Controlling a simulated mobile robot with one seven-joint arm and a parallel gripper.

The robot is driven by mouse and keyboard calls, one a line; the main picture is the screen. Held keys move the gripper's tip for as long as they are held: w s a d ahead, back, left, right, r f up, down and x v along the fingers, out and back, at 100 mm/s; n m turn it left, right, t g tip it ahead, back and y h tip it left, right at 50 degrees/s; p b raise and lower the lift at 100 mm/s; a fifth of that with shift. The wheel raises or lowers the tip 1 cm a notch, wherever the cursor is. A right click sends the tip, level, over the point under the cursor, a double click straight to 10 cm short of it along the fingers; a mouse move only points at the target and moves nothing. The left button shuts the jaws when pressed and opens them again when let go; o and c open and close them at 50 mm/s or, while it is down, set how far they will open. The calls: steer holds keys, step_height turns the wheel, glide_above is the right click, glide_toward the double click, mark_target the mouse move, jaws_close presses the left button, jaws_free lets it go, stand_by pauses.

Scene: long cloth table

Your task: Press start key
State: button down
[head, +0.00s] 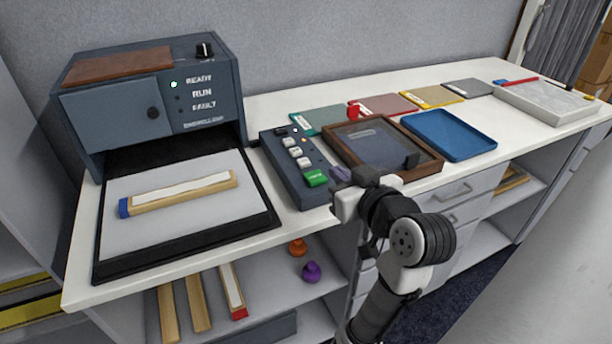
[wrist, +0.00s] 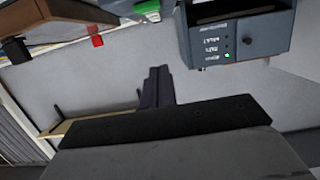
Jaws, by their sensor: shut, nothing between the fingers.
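A dark control box (head: 297,165) with several pale keys and one green key (head: 316,178) stands on the table beside the machine. The green key is at the box's near end; any lettering is too small to read. It also shows at the top of the wrist view (wrist: 127,31). My gripper (head: 339,174) is just right of the green key, apart from it as far as I can tell. Its dark fingers are together and empty in the wrist view (wrist: 157,84). The machine (head: 150,100) has its green light (head: 174,84) lit beside READY; RUN and FAULT look dark.
A brown-framed tray (head: 428,169) stands right of the control box, close by my gripper, with a red object (head: 353,109) at its back. A blue tray (head: 480,140) lies farther right. A wooden bar (head: 183,193) with a blue end lies on the machine's pale plate (head: 240,205).

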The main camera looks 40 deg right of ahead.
steer(key=shift+s+d+f, duration=0.1)
steer(key=shift+s+f, duration=0.1)
steer(key=shift+s, duration=0.15)
steer(key=p, duration=0.2)
glide_above(320, 187)
step_height(320, 187, down, 2)
steer(key=shift+s+f, duration=0.1)
step_height(320, 187, down, 3)
steer(key=shift+f, duration=0.65)
